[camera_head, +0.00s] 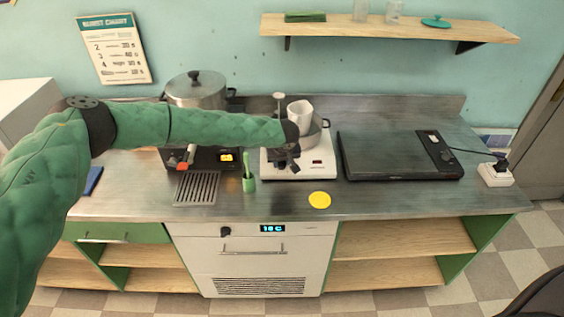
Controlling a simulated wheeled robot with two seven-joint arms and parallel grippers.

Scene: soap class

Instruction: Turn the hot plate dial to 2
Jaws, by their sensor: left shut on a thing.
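A white hot plate (318,171) stands on the steel counter near the middle, with a small red light on its front. A metal pot (314,138) sits on it, with a white cup-like vessel (299,114) in or behind the pot. My left arm reaches across from the left. Its gripper (287,167) is at the front left of the hot plate, pointing down at its front face. The gripper is shut on what appears to be the dial, which the jaws hide. The dial's number cannot be read. My right gripper is not in view.
A large lidded pot (197,91) and a black device with an orange display (227,157) stand to the left. A black flat cooktop (385,155) is at the right.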

